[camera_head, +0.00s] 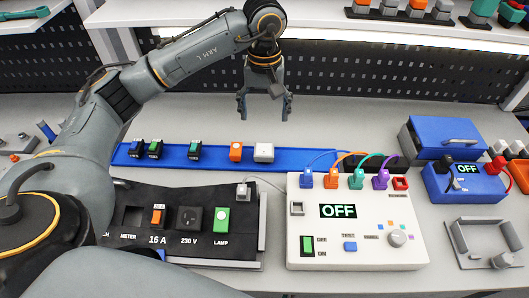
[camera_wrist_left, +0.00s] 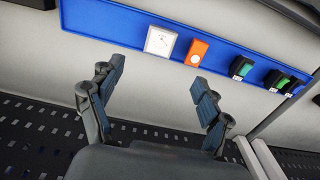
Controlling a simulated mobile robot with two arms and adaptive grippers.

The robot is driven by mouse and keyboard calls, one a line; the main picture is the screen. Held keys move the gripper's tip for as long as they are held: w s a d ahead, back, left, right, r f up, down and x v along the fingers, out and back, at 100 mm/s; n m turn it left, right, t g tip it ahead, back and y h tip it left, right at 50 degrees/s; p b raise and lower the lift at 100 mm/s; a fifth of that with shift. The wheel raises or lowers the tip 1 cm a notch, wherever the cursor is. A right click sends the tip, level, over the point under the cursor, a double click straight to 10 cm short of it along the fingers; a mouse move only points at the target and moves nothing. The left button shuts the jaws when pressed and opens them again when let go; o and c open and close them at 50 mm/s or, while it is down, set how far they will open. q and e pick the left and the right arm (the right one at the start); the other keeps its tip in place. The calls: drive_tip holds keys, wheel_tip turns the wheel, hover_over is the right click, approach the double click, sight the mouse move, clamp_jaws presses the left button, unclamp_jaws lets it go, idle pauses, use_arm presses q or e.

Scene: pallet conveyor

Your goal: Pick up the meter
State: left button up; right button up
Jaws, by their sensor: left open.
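The meter appears to be the white square module (camera_head: 264,153) at the right of the row on the blue tray (camera_head: 340,162). In the left wrist view the white module (camera_wrist_left: 161,41) shows a round mark on its face, beside an orange module (camera_wrist_left: 198,52). My left gripper (camera_head: 264,107) is open and empty, above and behind the blue tray. In the wrist view the open fingers (camera_wrist_left: 160,74) point toward the white module, apart from it. A dark slot labelled METER (camera_head: 133,217) in the black panel (camera_head: 180,248) looks empty. My right gripper is not in view.
Several black-and-green switches (camera_head: 195,150) and the orange module (camera_head: 236,151) share the tray. A white test box (camera_head: 350,250) with coloured plugs stands front right of the tray. A blue case (camera_head: 445,138) and blue power unit (camera_head: 475,190) stand at the right. A perforated wall stands behind.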

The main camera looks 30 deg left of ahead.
use_arm(q)
drive_tip(key=f, duration=0.1)
drive_tip(key=p, duration=0.2)
hover_over(264, 149)
wheel_tip(264, 149, down, 7)
drive_tip(key=shift+f, duration=0.1)
drive_tip(key=shift+w+f, duration=0.15)
drive_tip(key=shift+f, duration=0.4)
drive_tip(key=shift+f+p, duration=0.35)
drive_tip(key=shift+p, duration=0.05)
drive_tip(key=f+p, duration=0.1)
drive_tip(key=f, duration=0.2)
drive_tip(key=shift+s+f+p, duration=0.2)
drive_tip(key=shift+f+p, duration=0.05)
drive_tip(key=shift+p, duration=0.15)
drive_tip(key=shift+w+f, duration=0.1)
drive_tip(key=shift+f, duration=0.4)
drive_tip(key=c, duration=1.2)
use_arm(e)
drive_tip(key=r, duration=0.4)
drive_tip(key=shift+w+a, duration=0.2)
use_arm(q)
drive_tip(key=shift+r, duration=0.1)
drive_tip(key=shift+c, duration=0.2)
